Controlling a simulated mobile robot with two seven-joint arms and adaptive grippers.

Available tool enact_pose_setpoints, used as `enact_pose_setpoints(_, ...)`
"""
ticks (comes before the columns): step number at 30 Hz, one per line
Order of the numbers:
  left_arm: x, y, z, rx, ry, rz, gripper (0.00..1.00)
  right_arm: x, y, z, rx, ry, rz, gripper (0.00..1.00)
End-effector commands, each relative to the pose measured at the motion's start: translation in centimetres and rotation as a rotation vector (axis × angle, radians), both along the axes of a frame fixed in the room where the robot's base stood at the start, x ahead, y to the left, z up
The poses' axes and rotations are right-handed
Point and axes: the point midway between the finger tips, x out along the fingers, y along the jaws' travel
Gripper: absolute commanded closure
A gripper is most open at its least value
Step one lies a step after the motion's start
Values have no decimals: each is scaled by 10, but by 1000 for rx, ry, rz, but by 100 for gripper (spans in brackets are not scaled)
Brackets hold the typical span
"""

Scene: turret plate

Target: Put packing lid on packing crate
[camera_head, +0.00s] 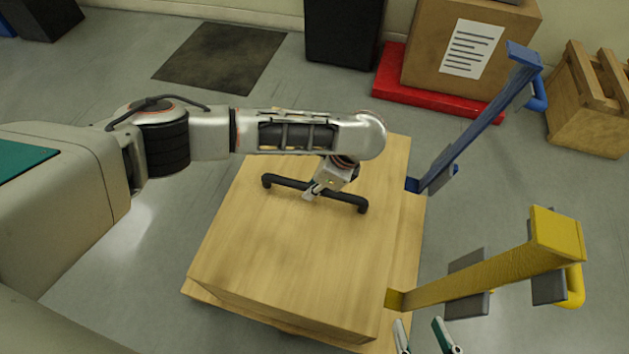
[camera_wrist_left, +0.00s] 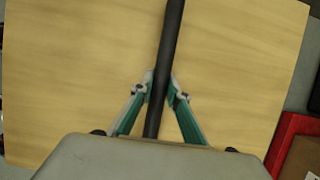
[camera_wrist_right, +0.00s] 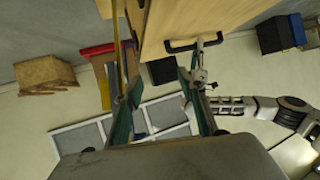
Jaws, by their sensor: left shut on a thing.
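The packing lid (camera_head: 285,250) is a flat pale-wood panel with a black bar handle (camera_head: 285,182) on top. My left gripper (camera_head: 313,190) is shut on the handle's middle; the left wrist view shows its fingers (camera_wrist_left: 161,88) either side of the bar. The lid lies over a pale-wood body, which I take for the packing crate (camera_head: 408,235); a strip of it shows along the lid's right side. Whether the lid rests on it or hovers is not clear. My right gripper (camera_head: 420,328) is open and empty at the bottom edge; its fingers (camera_wrist_right: 155,88) stand apart.
A blue post (camera_head: 475,125) and a yellow post (camera_head: 480,280) with handles rise at the crate's right side, near my right gripper. A red platform (camera_head: 388,85) with a cardboard box (camera_head: 430,50) stands behind. A wooden crate (camera_head: 590,115) is at far right. Floor left of the lid is clear.

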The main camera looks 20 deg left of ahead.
Motion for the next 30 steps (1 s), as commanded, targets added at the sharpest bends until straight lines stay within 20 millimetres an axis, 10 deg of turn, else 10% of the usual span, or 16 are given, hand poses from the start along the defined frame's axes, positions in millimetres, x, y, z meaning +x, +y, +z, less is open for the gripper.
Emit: enact_pose_setpoints(30,3,-1,-28,-1,-8,-1,100,3,10,6,75,-5,-22,60)
